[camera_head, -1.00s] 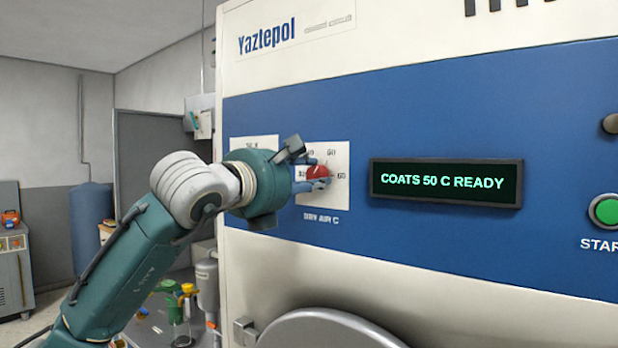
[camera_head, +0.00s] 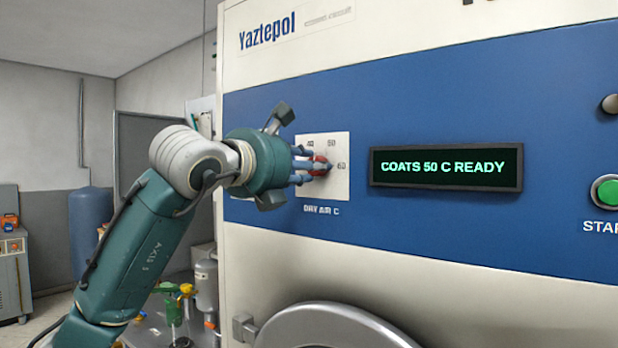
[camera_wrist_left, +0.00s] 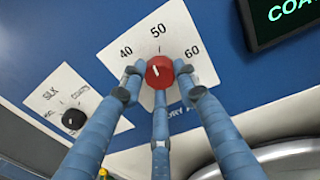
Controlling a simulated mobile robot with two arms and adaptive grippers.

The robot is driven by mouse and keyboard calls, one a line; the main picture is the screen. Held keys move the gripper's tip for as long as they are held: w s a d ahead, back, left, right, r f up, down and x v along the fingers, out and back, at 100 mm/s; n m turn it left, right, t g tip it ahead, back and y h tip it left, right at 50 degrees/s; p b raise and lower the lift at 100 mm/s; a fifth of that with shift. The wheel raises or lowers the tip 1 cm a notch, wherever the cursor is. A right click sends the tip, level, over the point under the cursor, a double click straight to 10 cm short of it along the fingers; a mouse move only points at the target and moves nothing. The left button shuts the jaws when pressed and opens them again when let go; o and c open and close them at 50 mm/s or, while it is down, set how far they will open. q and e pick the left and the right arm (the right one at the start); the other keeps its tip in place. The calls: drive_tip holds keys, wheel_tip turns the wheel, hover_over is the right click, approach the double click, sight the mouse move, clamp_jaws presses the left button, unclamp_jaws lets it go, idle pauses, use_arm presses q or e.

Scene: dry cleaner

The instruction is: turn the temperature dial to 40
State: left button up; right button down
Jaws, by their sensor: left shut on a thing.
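The red temperature dial (camera_wrist_left: 159,72) sits on a white plate (camera_wrist_left: 151,42) marked 40, 50 and 60. Its short white mark points up, near the 50 and perhaps slightly toward the 40. My left gripper (camera_head: 317,168) has three blue fingers closed around the dial's rim, and they also show in the left wrist view (camera_wrist_left: 159,85). In the head view the fingers cover most of the dial. The dark display (camera_head: 446,168) reads "COATS 50 C READY". My right gripper is not in view.
A black dial (camera_wrist_left: 73,120) on a plate marked SILK sits beside the temperature plate. A green start button (camera_head: 607,191) is at the far right of the blue panel. The round door (camera_head: 335,326) bulges out below. Bottles (camera_head: 178,306) stand low at left.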

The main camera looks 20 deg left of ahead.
use_arm(q)
drive_tip(key=shift+w+d+f+n+g+b, duration=0.15)
drive_tip(key=shift+n+b, duration=0.65)
drive_tip(key=shift+n, duration=1)
drive_tip(key=shift+s+a+f+n+g+b, duration=0.2)
drive_tip(key=shift+n+b, duration=0.6)
drive_tip(key=shift+n, duration=1)
drive_tip(key=shift+r+h, duration=0.1)
drive_tip(key=shift+h, duration=0.2)
drive_tip(key=o, duration=1)
drive_tip(key=shift+o, duration=0.9)
drive_tip(key=shift+r, duration=0.15)
